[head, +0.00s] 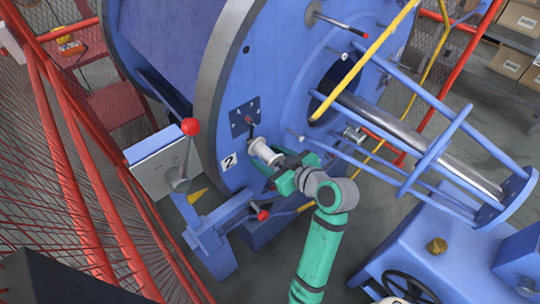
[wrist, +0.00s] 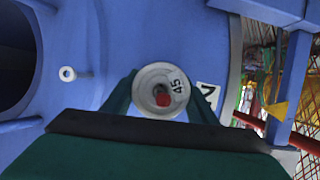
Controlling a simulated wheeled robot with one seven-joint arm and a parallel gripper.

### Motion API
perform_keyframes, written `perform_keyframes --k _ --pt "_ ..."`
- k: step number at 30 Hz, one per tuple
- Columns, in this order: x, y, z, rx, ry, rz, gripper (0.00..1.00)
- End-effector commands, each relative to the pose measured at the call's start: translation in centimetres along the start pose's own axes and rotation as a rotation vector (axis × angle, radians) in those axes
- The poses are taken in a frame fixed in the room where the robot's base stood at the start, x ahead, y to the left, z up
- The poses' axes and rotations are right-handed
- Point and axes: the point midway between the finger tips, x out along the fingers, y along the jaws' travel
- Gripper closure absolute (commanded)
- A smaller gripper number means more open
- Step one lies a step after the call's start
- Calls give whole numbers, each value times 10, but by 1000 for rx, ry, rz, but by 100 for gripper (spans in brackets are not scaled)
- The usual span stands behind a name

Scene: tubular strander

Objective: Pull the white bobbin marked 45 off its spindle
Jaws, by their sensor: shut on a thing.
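The white bobbin (wrist: 149,86) marked 45 sits between the two green fingers of my gripper (wrist: 160,98) in the wrist view. A red tip (wrist: 163,100) shows at its middle. In the head view the bobbin (head: 264,152) is in front of the blue machine face, beside the dark square plate (head: 244,118). My gripper (head: 282,178) is shut on the bobbin from the lower right. The spindle's length behind the bobbin is hidden, so I cannot tell how far along it the bobbin sits.
A label 2 (head: 229,162) is left of the bobbin. A lever with a red knob (head: 190,127) stands further left, and a red-ended handle (head: 262,214) lies below. Blue cage bars (head: 420,165) and a steel shaft (head: 420,150) extend right. Red mesh fencing (head: 80,190) closes the left side.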

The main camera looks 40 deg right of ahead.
Motion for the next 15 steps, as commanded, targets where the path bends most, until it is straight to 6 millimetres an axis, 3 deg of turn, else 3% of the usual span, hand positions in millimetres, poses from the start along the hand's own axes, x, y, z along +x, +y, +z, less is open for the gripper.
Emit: perform_keyframes --k 15 --pt "-9 0 3 0 1 1 92"
